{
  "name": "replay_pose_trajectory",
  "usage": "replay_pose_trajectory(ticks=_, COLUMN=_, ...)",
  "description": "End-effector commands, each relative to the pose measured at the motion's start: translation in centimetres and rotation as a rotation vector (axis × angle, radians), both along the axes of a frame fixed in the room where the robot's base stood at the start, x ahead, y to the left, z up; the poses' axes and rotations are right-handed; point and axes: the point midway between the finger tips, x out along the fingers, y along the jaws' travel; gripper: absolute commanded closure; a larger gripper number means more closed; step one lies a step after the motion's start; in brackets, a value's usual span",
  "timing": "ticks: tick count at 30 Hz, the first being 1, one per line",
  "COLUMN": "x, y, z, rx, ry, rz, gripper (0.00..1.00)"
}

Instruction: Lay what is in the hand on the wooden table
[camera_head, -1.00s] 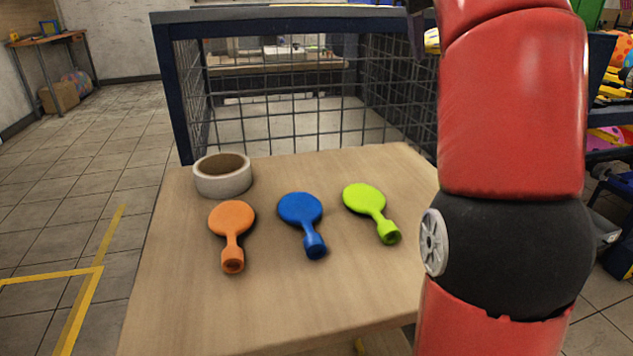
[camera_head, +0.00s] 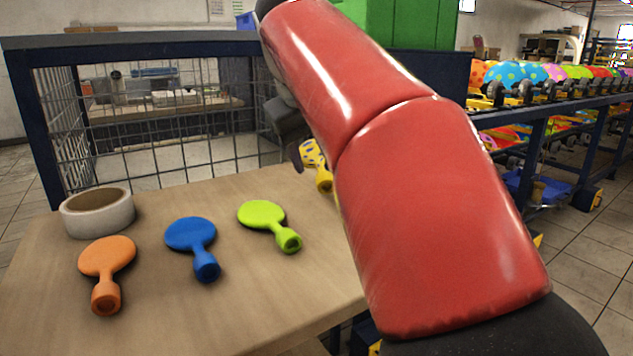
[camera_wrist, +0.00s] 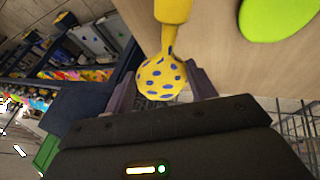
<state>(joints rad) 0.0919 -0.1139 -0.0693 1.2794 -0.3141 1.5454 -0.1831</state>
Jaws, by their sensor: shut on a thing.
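A tape roll (camera_head: 97,215) is at the left back. A wire-mesh cage (camera_head: 160,130) stands behind.

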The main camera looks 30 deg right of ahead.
Motion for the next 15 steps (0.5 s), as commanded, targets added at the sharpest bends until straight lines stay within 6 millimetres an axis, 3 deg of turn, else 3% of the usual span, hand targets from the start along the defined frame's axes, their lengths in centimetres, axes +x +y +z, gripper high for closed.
replay_pose_trajectory(ticks=7, x=0.0, y=0.0, z=-3.4, rx=0.000, ry=0.002, rz=0.002, gripper=0.57)
replay_pose_trajectory(ticks=15, x=0.0, y=0.0, z=-3.9, rx=0.000, ry=-0.001, rz=0.000, gripper=0.57)
